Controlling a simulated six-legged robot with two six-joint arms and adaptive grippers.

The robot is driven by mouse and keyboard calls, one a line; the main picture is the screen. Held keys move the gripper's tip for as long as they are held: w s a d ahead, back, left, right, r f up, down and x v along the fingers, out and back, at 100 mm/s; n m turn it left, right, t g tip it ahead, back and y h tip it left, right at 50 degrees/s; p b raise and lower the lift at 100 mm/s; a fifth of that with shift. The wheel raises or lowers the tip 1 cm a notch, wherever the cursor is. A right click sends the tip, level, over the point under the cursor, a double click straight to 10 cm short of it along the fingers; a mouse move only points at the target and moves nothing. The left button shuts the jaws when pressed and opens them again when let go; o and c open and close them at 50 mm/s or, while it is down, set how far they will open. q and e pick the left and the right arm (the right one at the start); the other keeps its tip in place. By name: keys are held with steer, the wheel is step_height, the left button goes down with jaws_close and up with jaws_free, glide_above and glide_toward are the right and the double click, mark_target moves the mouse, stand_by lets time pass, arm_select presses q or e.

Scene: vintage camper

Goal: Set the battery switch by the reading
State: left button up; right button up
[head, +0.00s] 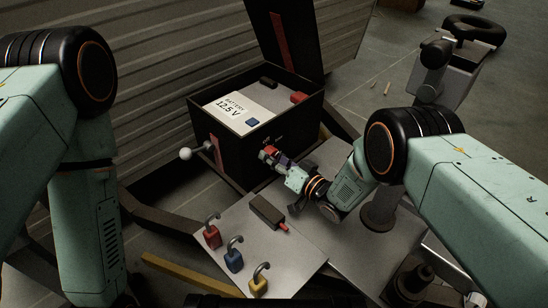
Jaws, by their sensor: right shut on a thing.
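A black battery box (222,149) stands with its lid (290,35) raised. A white label (238,108) inside reads "BATTERY 12.5 V". My right gripper (269,156) is at the box's front face, shut on a small red part there, probably the battery switch knob. The fingers hide most of this part, so its setting cannot be told. Small white markings above it are too small to read. My left arm hangs at the left; its gripper is out of view.
A grey panel (225,235) in front holds red (212,238), blue (234,260) and yellow (259,286) padlocks and a dark red-tipped tool (267,211). A white ball knob (186,154) sticks out left of the box. A corrugated wall (150,75) stands behind.

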steer(key=shift+m, duration=0.5)
steer(key=o, duration=1.1)
steer(key=shift+o, duration=0.2)
steer(key=v, duration=1.2)
steer(key=shift+r, duration=0.15)
